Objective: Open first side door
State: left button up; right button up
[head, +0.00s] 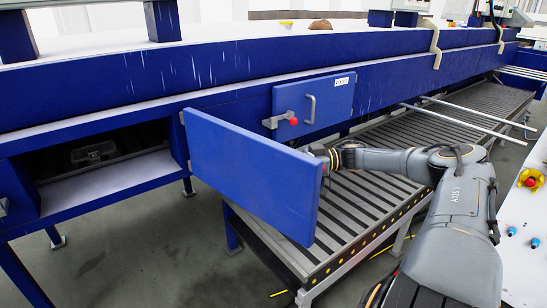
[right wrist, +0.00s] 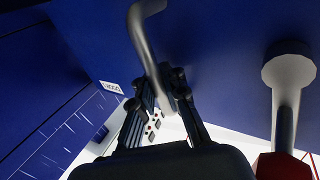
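The first side door (head: 252,172) is a blue panel that stands swung out from an open compartment (head: 105,160) at the left of the blue gantry frame. My right gripper (head: 322,160) is at the door's far side, largely hidden behind the panel in the head view. In the right wrist view the grey door handle (right wrist: 148,45) runs down between the two dark fingers of my right gripper (right wrist: 166,85), which close in on it from both sides. A grey latch (right wrist: 288,90) with a red knob (right wrist: 283,166) is right of the handle. My left gripper is not in view.
A second blue door (head: 318,103) with its own handle (head: 310,108) and red-knobbed latch is closed on the frame. A slatted roller conveyor (head: 370,195) lies beneath my right arm. A white panel with a red button (head: 531,182) stands at the right edge.

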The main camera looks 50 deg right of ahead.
jog(key=o, duration=0.3)
jog(key=shift+s+d+f, duration=0.1)
jog(key=shift+s+f, duration=0.05)
jog(key=shift+s, duration=0.05)
jog(key=shift+o, duration=0.6)
jog(key=shift+s+d, duration=0.1)
jog(key=shift+s, duration=0.1)
jog(key=shift+w, duration=0.15)
jog(key=v, duration=1.2)
